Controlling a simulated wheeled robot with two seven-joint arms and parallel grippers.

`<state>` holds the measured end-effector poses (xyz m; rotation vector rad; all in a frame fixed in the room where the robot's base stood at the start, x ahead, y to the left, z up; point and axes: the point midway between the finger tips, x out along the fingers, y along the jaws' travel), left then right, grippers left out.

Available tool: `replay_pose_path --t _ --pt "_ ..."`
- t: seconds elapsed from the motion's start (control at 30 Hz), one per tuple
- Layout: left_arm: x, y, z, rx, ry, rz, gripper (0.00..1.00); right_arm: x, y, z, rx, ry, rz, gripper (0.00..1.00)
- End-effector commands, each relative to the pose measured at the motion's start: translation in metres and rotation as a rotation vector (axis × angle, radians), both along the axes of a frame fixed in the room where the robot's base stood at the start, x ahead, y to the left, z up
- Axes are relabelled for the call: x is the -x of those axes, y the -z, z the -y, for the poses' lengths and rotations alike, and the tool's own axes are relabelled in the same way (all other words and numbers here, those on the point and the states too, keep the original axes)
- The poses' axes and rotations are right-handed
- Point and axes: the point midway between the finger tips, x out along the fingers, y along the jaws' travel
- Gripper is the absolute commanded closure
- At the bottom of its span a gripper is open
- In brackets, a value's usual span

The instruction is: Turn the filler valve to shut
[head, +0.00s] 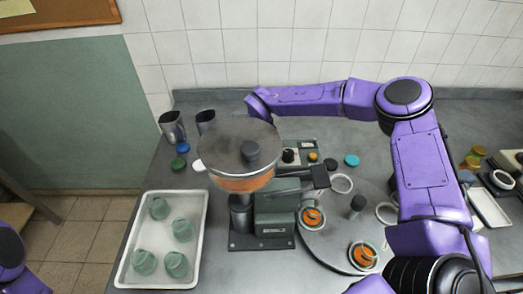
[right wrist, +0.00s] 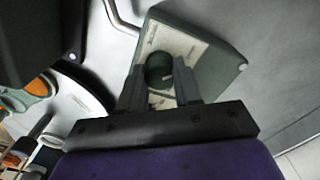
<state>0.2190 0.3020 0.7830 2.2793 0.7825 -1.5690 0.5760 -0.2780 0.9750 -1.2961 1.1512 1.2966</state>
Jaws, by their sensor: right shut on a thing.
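The filler stands on the counter in the head view, with a round lidded hopper (head: 226,140) of orange filling over a grey-green body (head: 275,222). In the right wrist view a dark green round valve knob (right wrist: 159,68) with a short pale mark sits on a grey-green box (right wrist: 222,62) with a cream panel. My right gripper (right wrist: 160,78) is shut on this knob, one finger on each side. The fingers hide part of the panel. In the head view my right arm reaches behind the hopper, and I cannot make out its fingertips there. My left gripper is out of view.
A turntable (head: 325,240) with orange-filled jars (head: 363,255) is right of the filler. A white tray (head: 204,210) with several green jars or cups is at the left. Metal jugs (head: 172,127) and loose lids (head: 351,160) stand near the hopper.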

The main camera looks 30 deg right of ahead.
Motion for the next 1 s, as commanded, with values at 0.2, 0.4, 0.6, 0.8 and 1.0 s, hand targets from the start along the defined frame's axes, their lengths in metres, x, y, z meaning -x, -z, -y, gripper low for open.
replay_pose_path --t 0.2,0.4,0.6,0.8,1.0 --pt "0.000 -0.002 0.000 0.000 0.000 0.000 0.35 -0.001 -0.001 0.000 0.000 -0.019 0.002 0.97" --pt "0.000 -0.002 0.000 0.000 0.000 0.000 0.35 -0.001 -0.001 0.000 0.000 -0.020 0.002 0.97" --pt "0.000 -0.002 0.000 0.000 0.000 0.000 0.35 -0.001 -0.001 0.000 0.000 -0.019 0.002 0.41" --pt "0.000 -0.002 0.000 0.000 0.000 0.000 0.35 0.000 0.000 0.000 0.000 -0.020 0.001 0.41" --pt "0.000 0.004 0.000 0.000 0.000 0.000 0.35 -0.001 -0.011 0.000 -0.001 -0.019 0.005 0.41"
